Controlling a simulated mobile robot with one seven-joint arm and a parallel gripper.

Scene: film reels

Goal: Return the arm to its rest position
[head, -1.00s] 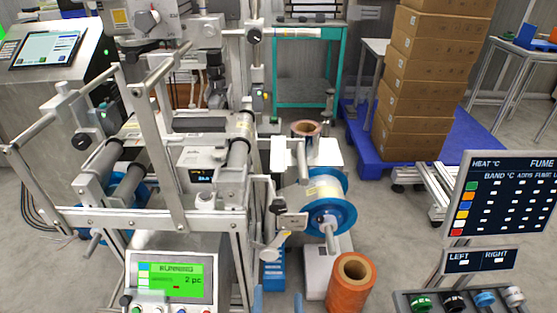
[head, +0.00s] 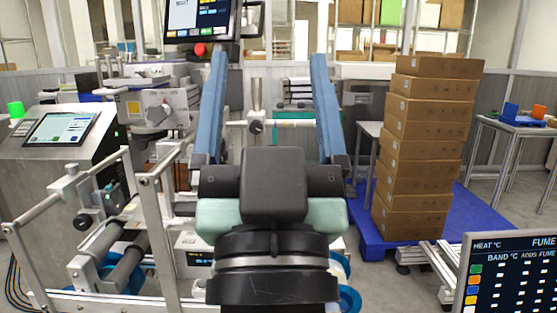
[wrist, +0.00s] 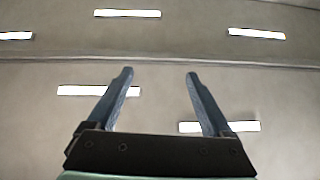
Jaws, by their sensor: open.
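My gripper (head: 268,75) is raised in the middle of the head view, its two blue fingers pointing up and spread wide apart. Nothing is between the fingers. In the wrist view my gripper (wrist: 160,76) is also open and empty, with only the ceiling and its lights behind it. My gripper and wrist hide much of the film machine (head: 165,235) behind them. Only part of a blue-flanged reel (head: 350,298) shows at the lower right of my wrist.
A tall stack of cardboard boxes (head: 425,150) stands on a blue pallet (head: 478,225) to the right. A control console (head: 60,170) is at the left. A heat display panel (head: 510,275) is at the lower right. Open floor (head: 510,205) lies right of the pallet.

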